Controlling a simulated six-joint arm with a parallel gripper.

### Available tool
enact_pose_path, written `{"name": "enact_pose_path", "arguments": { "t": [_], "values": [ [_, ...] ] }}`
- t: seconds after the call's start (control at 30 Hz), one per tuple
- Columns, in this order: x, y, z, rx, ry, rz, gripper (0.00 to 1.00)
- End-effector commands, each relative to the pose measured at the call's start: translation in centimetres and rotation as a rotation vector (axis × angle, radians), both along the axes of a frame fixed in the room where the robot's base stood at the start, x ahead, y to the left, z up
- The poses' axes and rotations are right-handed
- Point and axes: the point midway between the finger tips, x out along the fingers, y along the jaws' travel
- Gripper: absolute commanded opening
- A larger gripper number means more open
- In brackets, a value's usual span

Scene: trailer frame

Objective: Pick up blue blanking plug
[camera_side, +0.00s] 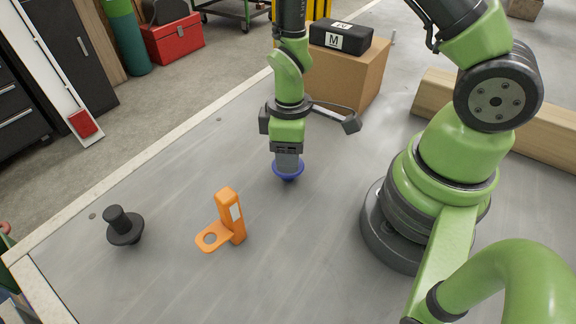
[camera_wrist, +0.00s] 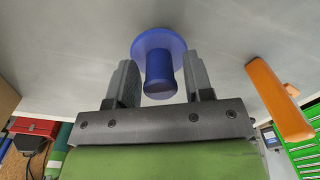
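The blue blanking plug (camera_side: 288,172) stands on the grey table below my gripper (camera_side: 287,160), its flange showing around the fingertips in the side view. In the wrist view the plug (camera_wrist: 159,72) has a round flange and a stem that lies between the two fingers of my gripper (camera_wrist: 160,82). A gap shows on each side of the stem, so the fingers are open and apart from it. In the side view the fingers hide most of the stem.
An orange bracket (camera_side: 231,222) with a ring stands left of the gripper; it also shows in the wrist view (camera_wrist: 279,98). A black plug (camera_side: 125,229) stands farther left. A cardboard box (camera_side: 345,75) with a black case (camera_side: 341,37) on it is behind. A wooden beam (camera_side: 545,135) lies right.

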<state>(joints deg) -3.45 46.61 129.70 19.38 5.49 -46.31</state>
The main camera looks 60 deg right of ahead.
Motion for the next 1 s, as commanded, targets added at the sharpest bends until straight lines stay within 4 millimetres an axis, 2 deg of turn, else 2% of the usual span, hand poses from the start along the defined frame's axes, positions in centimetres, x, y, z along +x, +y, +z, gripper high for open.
{"name": "enact_pose_path", "arguments": {
  "t": [0.03, 0.17, 0.47, 0.63, 0.77, 1.0],
  "values": [
    [0.0, 0.0, 0.0, 0.0, 0.0, 0.0, 0.36],
    [0.0, 0.0, 0.0, 0.0, 0.0, 0.0, 0.06],
    [0.0, 0.0, 0.1, 0.001, 0.0, 0.0, 0.05],
    [0.1, 0.1, 0.9, 0.004, -0.004, 0.002, 0.05],
    [0.1, 0.1, 2.4, 0.003, -0.006, 0.001, 0.05],
    [0.1, 0.0, 7.0, 0.002, -0.008, 0.0, 0.05]
  ]
}}
